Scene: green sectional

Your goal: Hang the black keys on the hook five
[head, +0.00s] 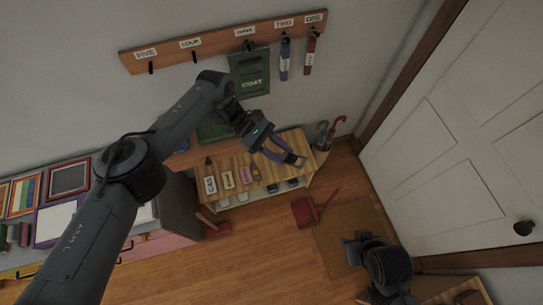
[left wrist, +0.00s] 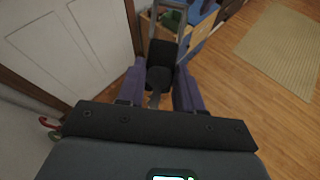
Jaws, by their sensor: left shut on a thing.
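The hook rail (head: 222,39) on the wall has hooks labelled FIVE to ONE from left to right. Hook five (head: 150,67) is at the left end and is bare. My left gripper (head: 287,158) is below and to the right of it, in front of the wooden bench. In the left wrist view, a black thing (left wrist: 161,60), seemingly the black keys, sits between its two purple fingers, and the gripper is shut on it. The keys are not clear in the head view. My right gripper (head: 356,249) is low at the right, its jaws unclear.
A green board (head: 250,72), a blue tag (head: 284,60) and a red tag (head: 310,55) hang on the right part of the rail. The bench (head: 290,143) holds several small labelled items. A white door (head: 460,130) stands right. A red dustpan (head: 305,210) lies on the floor.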

